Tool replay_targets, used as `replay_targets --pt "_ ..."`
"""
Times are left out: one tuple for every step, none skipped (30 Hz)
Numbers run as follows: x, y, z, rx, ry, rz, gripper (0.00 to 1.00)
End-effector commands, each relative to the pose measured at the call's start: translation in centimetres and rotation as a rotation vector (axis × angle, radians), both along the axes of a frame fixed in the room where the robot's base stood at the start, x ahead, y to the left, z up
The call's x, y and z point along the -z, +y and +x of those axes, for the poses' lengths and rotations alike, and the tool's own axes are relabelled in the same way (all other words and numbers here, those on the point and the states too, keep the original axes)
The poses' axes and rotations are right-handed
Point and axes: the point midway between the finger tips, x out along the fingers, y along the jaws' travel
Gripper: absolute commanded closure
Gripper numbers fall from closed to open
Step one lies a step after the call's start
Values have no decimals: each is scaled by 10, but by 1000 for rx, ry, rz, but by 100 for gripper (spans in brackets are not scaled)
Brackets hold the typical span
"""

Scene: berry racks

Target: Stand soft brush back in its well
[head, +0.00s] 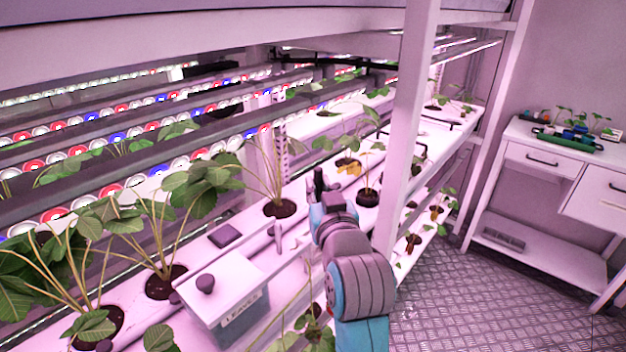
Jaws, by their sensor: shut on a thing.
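My gripper (319,184) is in the head view, at the far end of my arm, over the white planting channel. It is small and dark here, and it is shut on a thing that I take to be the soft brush. The brush is mostly hidden by the gripper and arm, so its tilt and bristles cannot be made out. I cannot pick out the brush's well for certain. A small pale upright piece (278,236) stands on the channel left of my arm, and a dark square pad (225,236) lies further left.
A white lidded box marked LEAVES (243,310) stands left of my arm. Leafy plants (160,240) grow from dark holes along the channel. A yellow item (348,166) is beyond my gripper. A white rack post (408,130) rises close on the right. A bench (545,190) stands far right.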

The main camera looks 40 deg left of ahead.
Motion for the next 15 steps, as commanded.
replay_targets --pt "-6 3 -4 -7 2 3 100" --pt "-8 5 -5 -10 4 2 100" --pt "-9 6 -7 -13 7 3 100" --pt "-10 7 -7 -14 7 4 100" --pt "-10 7 -8 -15 9 4 100" --pt "-10 7 -8 -16 9 4 100" --pt "-9 8 -8 -16 9 3 100" --pt "-8 8 -8 -16 10 3 100" --pt "-7 7 -8 -16 9 3 100" --pt "-6 7 -8 -16 10 2 100" --pt "-4 7 -8 -16 10 2 100" --pt "-2 7 -8 -16 10 2 100" --pt "0 7 -8 -16 10 2 100" --pt "1 7 -8 -16 9 3 100" --pt "4 7 -8 -16 9 3 100"
